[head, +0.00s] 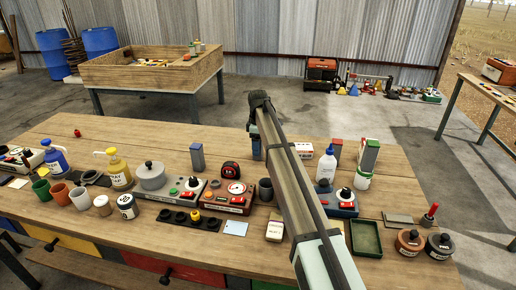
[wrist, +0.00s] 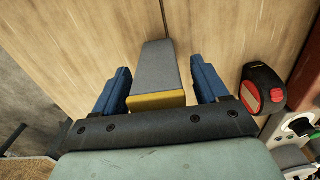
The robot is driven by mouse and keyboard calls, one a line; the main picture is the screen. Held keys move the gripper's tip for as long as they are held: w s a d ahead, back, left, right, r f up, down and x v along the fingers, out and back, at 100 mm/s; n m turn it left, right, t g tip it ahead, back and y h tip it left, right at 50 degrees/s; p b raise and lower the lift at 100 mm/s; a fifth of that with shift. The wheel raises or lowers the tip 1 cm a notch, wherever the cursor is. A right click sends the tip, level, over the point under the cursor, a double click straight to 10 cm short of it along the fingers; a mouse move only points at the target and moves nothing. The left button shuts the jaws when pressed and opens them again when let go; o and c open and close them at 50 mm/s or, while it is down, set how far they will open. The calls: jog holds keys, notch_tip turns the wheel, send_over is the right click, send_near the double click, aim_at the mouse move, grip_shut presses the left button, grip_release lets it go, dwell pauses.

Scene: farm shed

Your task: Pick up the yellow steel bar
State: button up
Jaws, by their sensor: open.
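A grey bar with a yellow end (wrist: 157,85) shows in the wrist view and appears to stand upright on the wooden table. I take it for the yellow steel bar. My gripper (wrist: 160,88) is open, with one blue finger on each side of the bar's yellow end. A gap shows on both sides, so the fingers look apart from it. In the head view my gripper (head: 256,146) is at the table's back part, largely behind my arm. I cannot make out the yellow end there.
A tape measure (wrist: 264,90) lies close on the right in the wrist view. In the head view a blue-grey block (head: 197,157) stands left of my gripper, and a white bottle (head: 326,166) stands to the right. The table's front half is crowded.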

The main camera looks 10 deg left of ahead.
jog(key=shift+f, duration=0.25)
jog(key=c, duration=1.2)
jog(key=shift+c, duration=0.2)
